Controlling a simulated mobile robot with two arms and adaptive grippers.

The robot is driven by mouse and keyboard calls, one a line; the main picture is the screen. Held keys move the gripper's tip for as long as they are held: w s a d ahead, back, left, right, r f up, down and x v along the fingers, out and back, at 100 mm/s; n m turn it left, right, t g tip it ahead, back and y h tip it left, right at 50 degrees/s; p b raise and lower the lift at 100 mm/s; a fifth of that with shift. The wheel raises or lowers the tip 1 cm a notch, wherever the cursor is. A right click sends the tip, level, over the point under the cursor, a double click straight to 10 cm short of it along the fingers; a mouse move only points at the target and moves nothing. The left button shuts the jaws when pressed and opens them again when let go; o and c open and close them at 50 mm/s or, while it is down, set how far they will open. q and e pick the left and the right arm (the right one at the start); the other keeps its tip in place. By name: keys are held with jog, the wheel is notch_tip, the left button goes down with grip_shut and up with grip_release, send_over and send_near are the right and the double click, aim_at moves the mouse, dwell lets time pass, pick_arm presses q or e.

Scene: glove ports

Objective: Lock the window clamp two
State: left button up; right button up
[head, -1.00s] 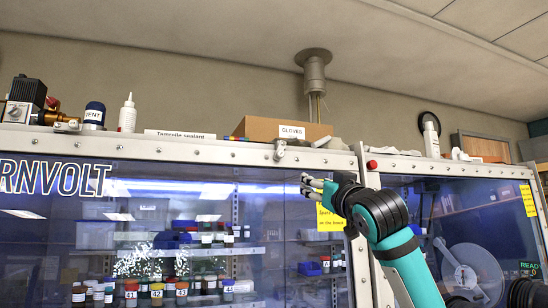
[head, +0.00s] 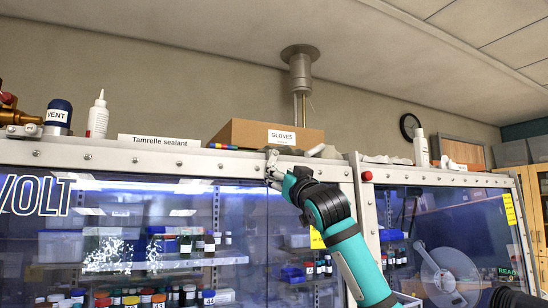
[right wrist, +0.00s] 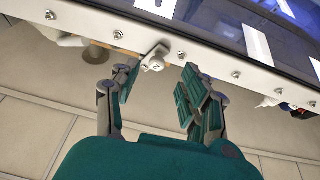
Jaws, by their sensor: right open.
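In the right wrist view a small metal clamp (right wrist: 154,57) sits on the pale bolted frame strip along the top of the window. My right gripper (right wrist: 152,92) is open, with one finger on each side of the clamp and the clamp near the fingertips. Whether a finger touches it I cannot tell. In the head view my right gripper (head: 274,172) reaches up to the top frame rail (head: 130,154), below the gloves box, and largely hides the clamp there. No number on the clamp is readable. My left gripper is not in view.
A cardboard gloves box (head: 262,134), a white bottle (head: 98,118) and a vent canister (head: 58,116) stand on top of the enclosure. A red button (head: 367,175) is on the frame at right. Behind the glass window (head: 150,225) are shelves of jars.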

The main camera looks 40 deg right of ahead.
aim_at(274, 165)
jog(key=shift+w+d+r+p, duration=0.3)
jog(key=shift+w+r+p, duration=0.15)
jog(key=shift+w+r, duration=0.1)
jog(key=shift+w+d+r+p, duration=0.25)
jog(key=shift+w+r+p, duration=0.15)
jog(key=shift+w+r, duration=0.15)
jog(key=shift+w+d+p, duration=0.3)
jog(key=shift+w+p, duration=0.15)
jog(key=shift+w, duration=0.5)
jog(key=shift+s+r, duration=0.1)
jog(key=shift+s, duration=0.05)
jog(key=c, duration=0.4)
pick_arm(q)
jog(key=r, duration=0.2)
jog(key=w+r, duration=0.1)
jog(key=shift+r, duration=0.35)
pick_arm(e)
grip_shut()
